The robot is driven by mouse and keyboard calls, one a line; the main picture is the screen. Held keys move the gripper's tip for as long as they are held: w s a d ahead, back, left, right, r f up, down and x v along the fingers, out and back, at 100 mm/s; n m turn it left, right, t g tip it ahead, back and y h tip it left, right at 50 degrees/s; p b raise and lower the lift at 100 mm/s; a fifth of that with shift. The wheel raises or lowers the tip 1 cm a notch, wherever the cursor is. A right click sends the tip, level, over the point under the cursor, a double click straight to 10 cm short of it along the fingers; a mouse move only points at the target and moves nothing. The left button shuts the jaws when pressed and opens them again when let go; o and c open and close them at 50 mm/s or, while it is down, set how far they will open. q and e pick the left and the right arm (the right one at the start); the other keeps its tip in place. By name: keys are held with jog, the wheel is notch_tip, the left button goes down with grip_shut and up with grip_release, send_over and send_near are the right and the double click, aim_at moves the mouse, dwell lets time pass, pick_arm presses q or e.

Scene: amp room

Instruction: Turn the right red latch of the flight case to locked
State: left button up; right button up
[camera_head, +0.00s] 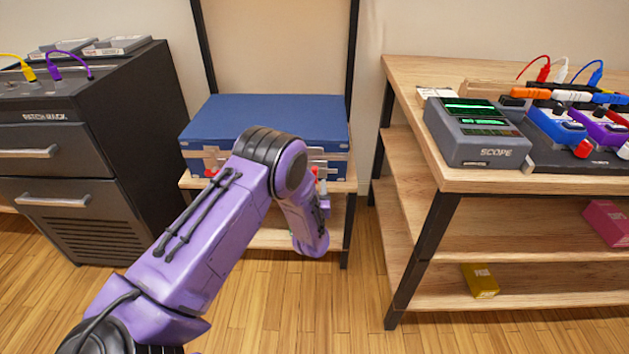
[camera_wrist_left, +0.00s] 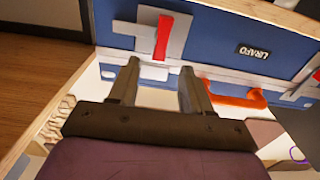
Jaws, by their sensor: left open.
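The blue flight case (camera_head: 265,115) lies closed on a low shelf. Its right red latch (camera_wrist_left: 163,37) is near my left gripper; its lever stands nearly upright in the left wrist view, across its grey plate. In the head view a bit of red (camera_head: 315,170) shows there beside my arm. The left red latch (camera_wrist_left: 317,75) is at the right edge of the wrist view, which looks turned over. My left gripper (camera_wrist_left: 158,76) is open, its two fingers apart and empty, just short of the right latch. My arm hides part of the case front. My right gripper is not in view.
An orange-red handle (camera_wrist_left: 235,96) is on the case front, close to one finger. A dark drawer cabinet (camera_head: 85,150) stands left of the case. A wooden bench (camera_head: 480,180) with a scope (camera_head: 475,140) stands right. Bare floor lies in front.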

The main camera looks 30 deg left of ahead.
aim_at(314, 174)
pick_arm(q)
jog(key=x, duration=0.5)
jog(key=shift+w+f+b, duration=0.15)
jog(key=shift+f+b, duration=0.05)
jog(key=shift+b, duration=0.2)
jog(key=shift+w+a+r, duration=0.1)
jog(key=shift+w+a, duration=0.15)
jog(key=shift+w, duration=0.15)
grip_shut()
jog(key=shift+s+a+f+n+b, duration=0.25)
jog(key=shift+n+b, duration=0.45)
jog(key=shift+n, duration=2.25)
jog(key=shift+s+a+f+n+b, duration=0.25)
jog(key=shift+n+b, duration=0.5)
jog(key=shift+n, duration=2.15)
jog(key=shift+w+a+f+n+b, duration=0.1)
jog(key=shift+f+n+b, duration=0.45)
jog(key=shift+n, duration=2.4)
jog(key=shift+r, duration=0.2)
